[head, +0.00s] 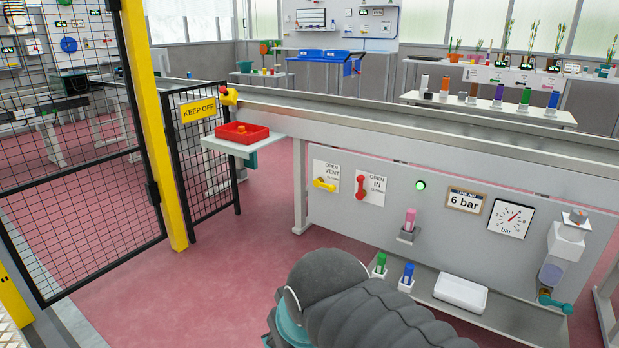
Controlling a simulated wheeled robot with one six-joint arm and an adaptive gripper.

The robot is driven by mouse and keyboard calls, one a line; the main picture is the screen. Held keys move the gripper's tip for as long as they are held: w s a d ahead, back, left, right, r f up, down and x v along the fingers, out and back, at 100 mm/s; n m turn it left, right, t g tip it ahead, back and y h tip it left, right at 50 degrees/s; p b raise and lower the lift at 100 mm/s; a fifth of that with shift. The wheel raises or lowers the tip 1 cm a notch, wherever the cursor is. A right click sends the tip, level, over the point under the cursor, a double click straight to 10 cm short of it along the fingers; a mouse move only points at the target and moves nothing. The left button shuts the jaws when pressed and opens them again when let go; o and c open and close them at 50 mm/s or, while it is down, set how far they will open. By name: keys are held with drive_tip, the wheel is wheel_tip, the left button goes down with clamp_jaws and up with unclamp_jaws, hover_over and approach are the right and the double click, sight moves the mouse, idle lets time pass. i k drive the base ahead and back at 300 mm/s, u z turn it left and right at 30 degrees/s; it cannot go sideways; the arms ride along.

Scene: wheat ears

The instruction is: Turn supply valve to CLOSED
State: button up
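The valve with the red handle (361,188) is on the grey panel, on a white label plate (377,190) reading "OPEN" and "IN", with a smaller line that looks like "CLOSED". Its handle stands upright, roughly vertical. To its left a yellow handle (324,184) lies roughly horizontal on a plate reading "OPEN VENT". A sign reads "6 bar" (466,200), and a round-dial bar gauge (511,218) has its red needle pointing up and right. My dark grey ribbed arm covers the bottom middle, below the panel. My gripper does not show.
A shelf under the panel holds a green bottle (380,264), a blue bottle (407,276) and a white tray (461,292). A dispenser (558,258) with a teal lever hangs at right. A yellow post (150,120) and black mesh fence stand left. Pink floor is clear before the panel's left end.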

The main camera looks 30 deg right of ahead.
sight(359, 195)
drive_tip(key=u, duration=0.05)
drive_tip(key=i, duration=0.95)
drive_tip(key=z, duration=0.45)
